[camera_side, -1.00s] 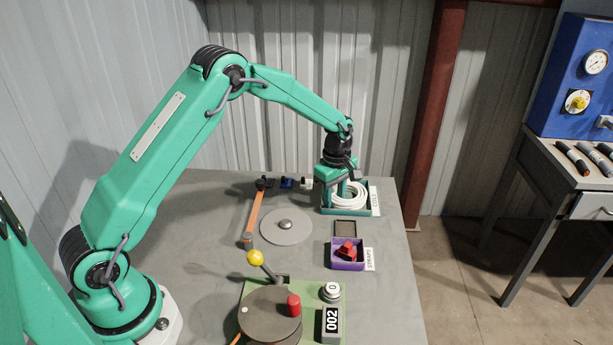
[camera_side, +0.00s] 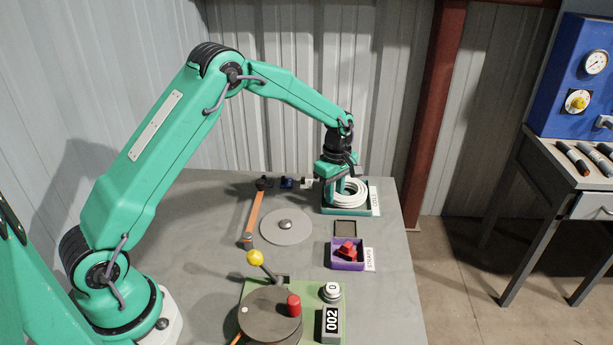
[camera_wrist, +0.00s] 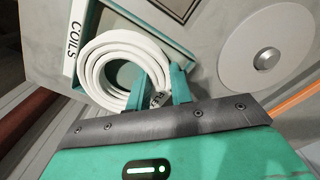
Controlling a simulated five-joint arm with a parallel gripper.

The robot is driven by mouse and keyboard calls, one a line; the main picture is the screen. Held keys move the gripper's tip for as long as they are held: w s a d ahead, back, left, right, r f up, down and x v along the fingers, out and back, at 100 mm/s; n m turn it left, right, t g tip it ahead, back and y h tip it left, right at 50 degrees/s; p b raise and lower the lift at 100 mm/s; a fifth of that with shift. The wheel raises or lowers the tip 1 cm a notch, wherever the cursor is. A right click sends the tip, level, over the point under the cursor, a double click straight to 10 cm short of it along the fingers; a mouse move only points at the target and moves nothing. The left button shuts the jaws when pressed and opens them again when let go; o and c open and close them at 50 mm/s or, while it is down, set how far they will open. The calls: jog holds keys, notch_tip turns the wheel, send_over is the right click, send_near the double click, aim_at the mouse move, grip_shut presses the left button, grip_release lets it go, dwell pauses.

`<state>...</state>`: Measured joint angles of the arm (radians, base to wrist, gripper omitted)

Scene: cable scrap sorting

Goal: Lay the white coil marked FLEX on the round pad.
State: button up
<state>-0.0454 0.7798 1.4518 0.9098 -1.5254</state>
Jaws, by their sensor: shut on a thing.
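The white coil (camera_side: 350,193) is at the teal tray (camera_side: 327,212) marked COILS at the back of the bench. In the wrist view the coil (camera_wrist: 94,77) shows as a stack of white loops, with a small, partly hidden tag (camera_wrist: 159,98) between my fingers. My gripper (camera_wrist: 156,84) is shut on the near side of the coil. I cannot tell whether the coil still touches the tray floor. The round pad (camera_side: 272,236) is a flat grey disc with a domed stud in its centre, left of and nearer than the tray. It also shows in the wrist view (camera_wrist: 241,73).
A purple bin (camera_side: 347,266) with red pieces, labelled STRAPS, and a small dark-topped square (camera_side: 345,229) lie right of the pad. An orange strip (camera_side: 254,214) runs along its left. A yellow-knobbed lever (camera_side: 255,258) and green-based fixture (camera_side: 250,295) stand nearer.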

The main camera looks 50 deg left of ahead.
jog(key=shift+r, duration=0.9)
jog(key=shift+s, duration=0.1)
jog(key=shift+s+a+r, duration=0.15)
jog(key=shift+s+r, duration=0.05)
jog(key=shift+s, duration=0.5)
jog(key=s, duration=0.5)
jog(key=s+a, duration=0.1)
jog(key=s, duration=0.5)
jog(key=s+r, duration=0.1)
jog(key=s, duration=0.5)
jog(key=shift+a, duration=0.4)
jog(key=shift+s+f, duration=0.1)
jog(key=shift+s, duration=0.15)
jog(key=shift+f, duration=0.2)
jog(key=shift+f, duration=1.05)
